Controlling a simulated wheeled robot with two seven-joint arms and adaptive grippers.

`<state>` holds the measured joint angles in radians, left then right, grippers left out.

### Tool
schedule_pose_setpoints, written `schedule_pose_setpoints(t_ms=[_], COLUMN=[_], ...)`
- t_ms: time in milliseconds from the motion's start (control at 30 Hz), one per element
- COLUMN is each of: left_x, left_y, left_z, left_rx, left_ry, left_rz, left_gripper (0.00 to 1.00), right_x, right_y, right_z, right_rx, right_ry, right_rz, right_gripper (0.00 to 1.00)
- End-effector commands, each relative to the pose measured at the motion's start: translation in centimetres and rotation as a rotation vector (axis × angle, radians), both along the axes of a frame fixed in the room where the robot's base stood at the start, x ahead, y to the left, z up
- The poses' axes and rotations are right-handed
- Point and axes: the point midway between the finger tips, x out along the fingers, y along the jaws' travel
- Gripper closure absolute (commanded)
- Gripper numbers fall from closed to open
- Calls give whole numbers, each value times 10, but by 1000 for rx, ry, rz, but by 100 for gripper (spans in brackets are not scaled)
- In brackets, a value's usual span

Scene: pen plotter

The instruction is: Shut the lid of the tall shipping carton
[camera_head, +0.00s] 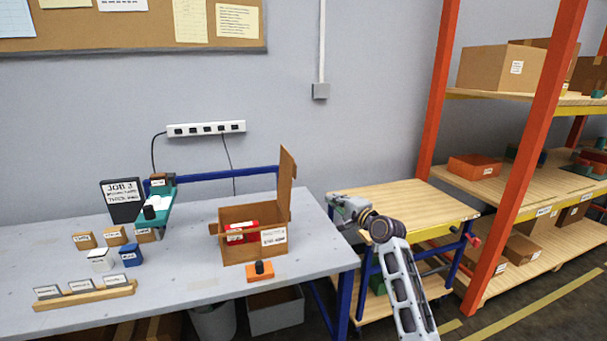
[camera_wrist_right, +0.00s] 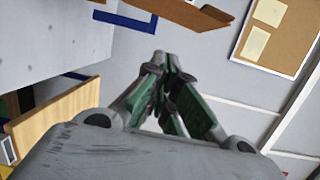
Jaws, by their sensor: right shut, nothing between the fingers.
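The tall brown shipping carton (camera_head: 238,253) stands on the grey workbench with its top open. Its lid (camera_head: 286,180) stands upright along the right side. A red item with a white label (camera_head: 236,236) shows inside the carton. My right gripper (camera_head: 335,212) is to the right of the carton, apart from it, near the bench's right end. In the wrist view its fingers (camera_wrist_right: 162,62) are closed together and empty. A brown cardboard edge (camera_wrist_right: 195,12), probably the lid, shows at the top of that view, beyond the fingertips. My left gripper is not in view.
An orange block with a black knob (camera_head: 260,272) sits in front of the carton. The pen plotter (camera_head: 158,205) and small labelled boxes (camera_head: 115,236) are to the left. A wooden-topped cart (camera_head: 400,200) and orange-post shelving (camera_head: 434,90) are to the right.

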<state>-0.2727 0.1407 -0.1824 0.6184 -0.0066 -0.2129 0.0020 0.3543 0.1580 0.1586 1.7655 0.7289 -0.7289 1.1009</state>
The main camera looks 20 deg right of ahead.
Motion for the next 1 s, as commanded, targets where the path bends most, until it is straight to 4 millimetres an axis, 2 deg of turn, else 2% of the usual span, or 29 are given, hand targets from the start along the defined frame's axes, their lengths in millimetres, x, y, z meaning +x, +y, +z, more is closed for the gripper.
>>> schedule_pose_setpoints(t_ms=[33, 100, 200, 533, 767, 1000], left_x=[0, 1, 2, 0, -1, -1], left_y=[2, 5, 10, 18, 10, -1], left_z=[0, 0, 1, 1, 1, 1], left_rx=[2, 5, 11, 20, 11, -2], left_ry=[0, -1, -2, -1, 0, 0], left_rz=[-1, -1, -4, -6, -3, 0], left_gripper=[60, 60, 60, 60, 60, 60], right_x=[-4, -7, -11, -11, -7, 8], right_y=[1, 1, 2, 2, 3, 8], right_z=[21, 40, 54, 57, 57, 57], right_rx=[25, 53, 75, 79, 78, 78], right_ry=[-25, -45, -60, -63, -63, -63], right_rz=[8, 16, 23, 25, 25, 24], right_gripper=[100, 100, 100, 100, 100, 100])
